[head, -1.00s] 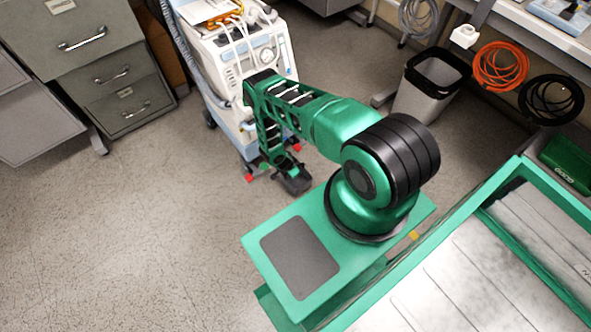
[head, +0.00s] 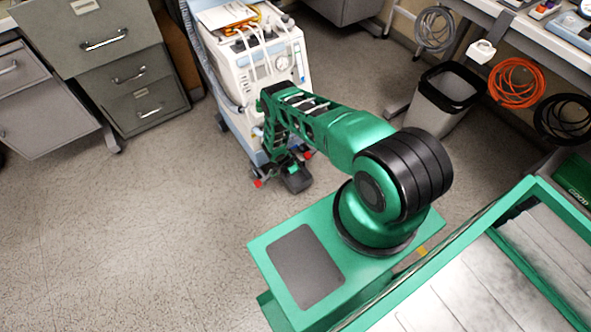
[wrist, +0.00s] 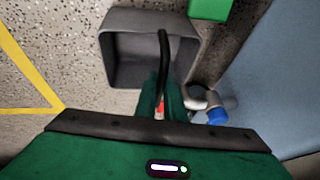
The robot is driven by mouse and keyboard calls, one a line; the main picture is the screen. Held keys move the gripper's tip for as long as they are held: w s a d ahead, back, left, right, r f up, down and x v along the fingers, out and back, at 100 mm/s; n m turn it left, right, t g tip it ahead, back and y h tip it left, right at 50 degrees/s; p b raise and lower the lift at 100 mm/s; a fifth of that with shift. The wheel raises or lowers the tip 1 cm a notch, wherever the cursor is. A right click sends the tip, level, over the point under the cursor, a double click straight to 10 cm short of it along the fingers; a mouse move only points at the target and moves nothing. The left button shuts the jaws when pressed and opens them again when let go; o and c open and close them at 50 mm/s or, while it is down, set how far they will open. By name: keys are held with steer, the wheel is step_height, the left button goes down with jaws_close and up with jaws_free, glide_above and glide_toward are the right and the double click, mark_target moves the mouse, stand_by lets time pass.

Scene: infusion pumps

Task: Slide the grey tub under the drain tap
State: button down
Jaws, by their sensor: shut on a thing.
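The grey tub (wrist: 120,62) is a square open box on the speckled floor in the wrist view. My gripper (wrist: 161,98) is at its near side, with green fingers shut on its near rim. A black curved strip stands across the tub's opening; I cannot tell what it is. A grey pipe fitting with a blue end (wrist: 216,115), perhaps the drain tap, is just right of my fingers, outside the tub. In the head view, my gripper (head: 281,160) is low at the machine's foot, with a dark box shape (head: 297,181), apparently the tub, beside it.
The white and blue pump machine (head: 270,75) stands close behind my gripper. Its blue side (wrist: 275,80) fills the right of the wrist view. Filing cabinets (head: 130,75) and a bin (head: 440,105) stand further off. The floor (head: 130,230) to the left is clear.

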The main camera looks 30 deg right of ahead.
steer(key=shift+f, duration=0.35)
stand_by(0.3)
steer(key=c, duration=1.9)
jaws_free()
steer(key=shift+o, duration=0.7)
steer(key=shift+w+r, duration=0.1)
steer(key=shift+w, duration=0.1)
steer(key=shift+a+r, duration=0.2)
steer(key=shift+r, duration=0.35)
steer(key=v, duration=0.9)
steer(key=shift+s, duration=0.35)
steer(key=shift+a+r, duration=0.1)
